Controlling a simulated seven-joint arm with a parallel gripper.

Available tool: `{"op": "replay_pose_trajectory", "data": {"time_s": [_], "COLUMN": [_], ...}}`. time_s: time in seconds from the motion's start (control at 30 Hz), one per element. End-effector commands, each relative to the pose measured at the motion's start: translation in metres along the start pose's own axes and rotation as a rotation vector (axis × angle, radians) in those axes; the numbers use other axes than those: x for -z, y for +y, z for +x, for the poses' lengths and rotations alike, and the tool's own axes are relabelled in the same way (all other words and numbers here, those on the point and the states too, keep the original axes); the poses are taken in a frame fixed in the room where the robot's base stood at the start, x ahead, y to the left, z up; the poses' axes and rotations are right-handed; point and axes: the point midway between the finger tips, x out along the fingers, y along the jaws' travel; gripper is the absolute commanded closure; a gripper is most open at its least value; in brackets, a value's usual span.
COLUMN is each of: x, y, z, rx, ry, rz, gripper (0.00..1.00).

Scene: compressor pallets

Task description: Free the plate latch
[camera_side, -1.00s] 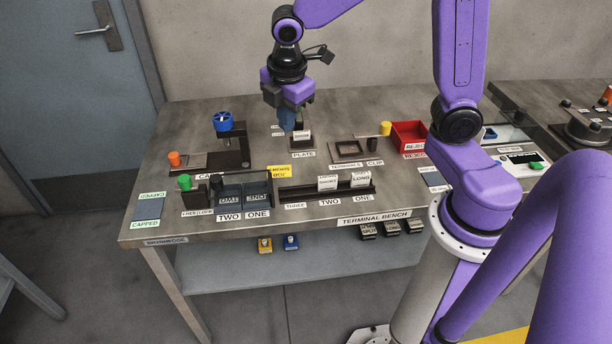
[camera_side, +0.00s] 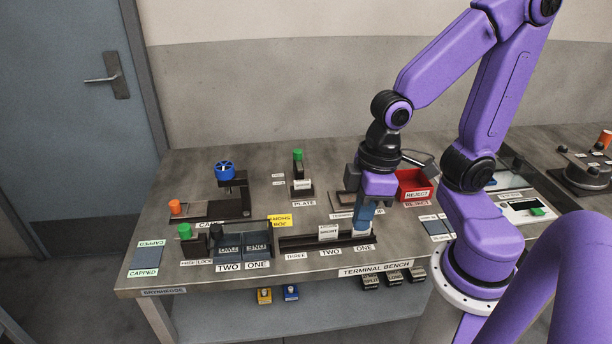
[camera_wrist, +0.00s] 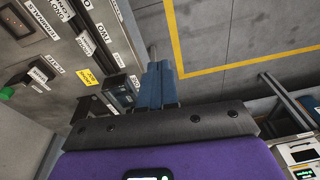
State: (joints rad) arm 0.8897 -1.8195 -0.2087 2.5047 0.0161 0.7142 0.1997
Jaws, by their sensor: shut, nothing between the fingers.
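The plate station (camera_side: 302,192) stands at the back middle of the bench, behind its PLATE label. A dark post with a green top (camera_side: 298,155) rises at its back, and a white-labelled block (camera_side: 303,185) sits in front of the post. Whether the latch is engaged is too small to tell. My gripper (camera_side: 362,226) is to the right and front of the station, clear of it, with fingers pointing down over slot ONE of the terminal rack (camera_side: 312,241). Its blue fingers are together, also in the wrist view (camera_wrist: 158,85). They partly hide a pale block there; contact cannot be told.
A SHORT block (camera_side: 328,232) stands in the rack left of my fingers. A red reject bin (camera_side: 414,186) is behind right. The cap stand (camera_side: 236,195) with a blue wheel and a dark two-slot holder (camera_side: 242,245) are left. Bare bench lies behind the cap stand.

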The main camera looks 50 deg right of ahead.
Motion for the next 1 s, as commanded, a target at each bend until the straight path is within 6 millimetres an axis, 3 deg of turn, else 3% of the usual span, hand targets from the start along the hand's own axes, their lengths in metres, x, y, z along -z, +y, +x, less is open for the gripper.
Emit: {"op": "replay_pose_trajectory", "data": {"time_s": [0.2, 0.47, 0.63, 0.8, 1.0], "x": [0.051, 0.077, 0.067, 0.038, 0.006], "y": [0.062, 0.164, 0.238, 0.304, 0.347], "z": [0.03, 0.054, 0.064, 0.068, 0.068], "rx": [0.006, 0.026, 0.047, 0.078, 0.112], "ry": [0.164, 0.404, 0.595, 0.807, 0.992], "rz": [0.596, 1.285, 1.714, 2.082, 2.324], "gripper": [1.0, 1.0, 1.0, 1.0, 1.0]}}
